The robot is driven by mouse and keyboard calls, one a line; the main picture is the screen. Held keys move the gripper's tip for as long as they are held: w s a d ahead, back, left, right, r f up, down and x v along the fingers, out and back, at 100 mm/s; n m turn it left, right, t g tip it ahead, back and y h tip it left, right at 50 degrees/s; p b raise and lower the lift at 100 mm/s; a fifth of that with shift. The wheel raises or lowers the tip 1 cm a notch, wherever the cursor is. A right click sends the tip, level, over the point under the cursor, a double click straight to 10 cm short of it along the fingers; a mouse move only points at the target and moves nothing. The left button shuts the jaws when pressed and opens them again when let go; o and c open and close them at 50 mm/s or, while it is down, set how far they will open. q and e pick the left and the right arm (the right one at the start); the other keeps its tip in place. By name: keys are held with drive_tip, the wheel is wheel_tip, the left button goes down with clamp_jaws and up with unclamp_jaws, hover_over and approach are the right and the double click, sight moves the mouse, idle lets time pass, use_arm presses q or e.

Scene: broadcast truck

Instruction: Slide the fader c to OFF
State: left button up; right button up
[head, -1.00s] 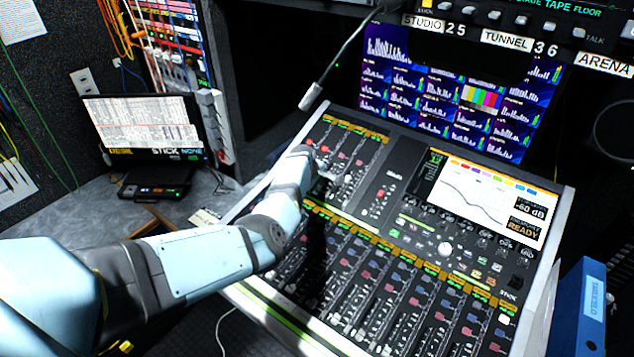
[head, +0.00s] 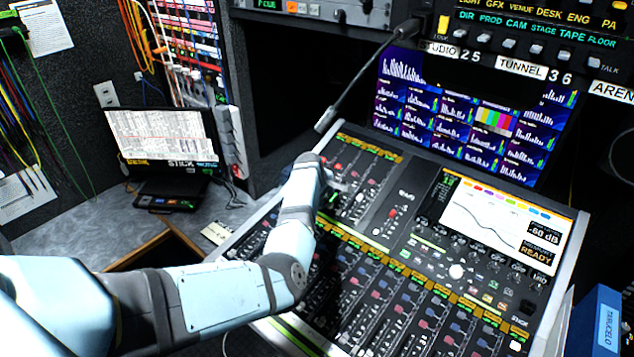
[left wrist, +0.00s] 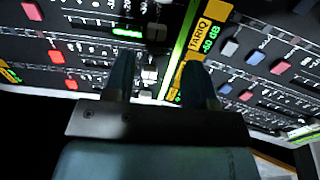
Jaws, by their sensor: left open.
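The mixing console (head: 385,215) has rows of faders with red, blue and pale caps. I cannot read which one is fader c. My left gripper (head: 330,195) is low over the upper left fader bank, its fingers partly hidden by my forearm. In the left wrist view the gripper (left wrist: 160,80) is open, its two dark fingers apart. A small pale cap (left wrist: 149,73) shows between the fingers, close to the left one; I cannot tell whether they touch. A yellow label reading TARIQ (left wrist: 199,35) lies just beyond the right finger. My right gripper is out of view.
A laptop (head: 165,140) stands on the left desk. Meter screens (head: 455,110) are behind the console, and a blue binder (head: 600,320) is at the lower right.

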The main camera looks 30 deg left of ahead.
use_arm(q)
drive_tip(key=v, duration=0.8)
drive_tip(key=shift+s+a, duration=0.1)
drive_tip(key=shift+s, duration=0.05)
drive_tip(key=s+a+f+m+y, duration=0.1)
drive_tip(key=s+a+f+m, duration=0.15)
drive_tip(key=s, duration=0.55)
drive_tip(key=s+a+f+m+y, duration=0.1)
drive_tip(key=s+f+m+y, duration=0.15)
drive_tip(key=s, duration=0.65)
drive_tip(key=s+d+r+m+h, duration=0.15)
drive_tip(key=s+d+m, duration=0.35)
drive_tip(key=s, duration=0.5)
drive_tip(key=s+d+r+m+g+h, duration=0.15)
drive_tip(key=s+d+m, duration=0.25)
drive_tip(key=s+d, duration=0.5)
drive_tip(key=s+d+r+m+t, duration=0.15)
drive_tip(key=s+d+m, duration=0.25)
drive_tip(key=s, duration=0.8)
drive_tip(key=w+d+f+t+h, duration=0.1)
drive_tip(key=w+d+f+t, duration=0.1)
drive_tip(key=f, duration=0.2)
drive_tip(key=w+d+f+m+t+h, duration=0.1)
drive_tip(key=d+f+t, duration=0.1)
drive_tip(key=f, duration=0.3)
drive_tip(key=w+d+f+t+h, duration=0.1)
drive_tip(key=w+d+f+t, duration=0.1)
drive_tip(key=d+f, duration=0.1)
drive_tip(key=shift+w+f, duration=0.3)
drive_tip(key=shift+f, duration=0.45)
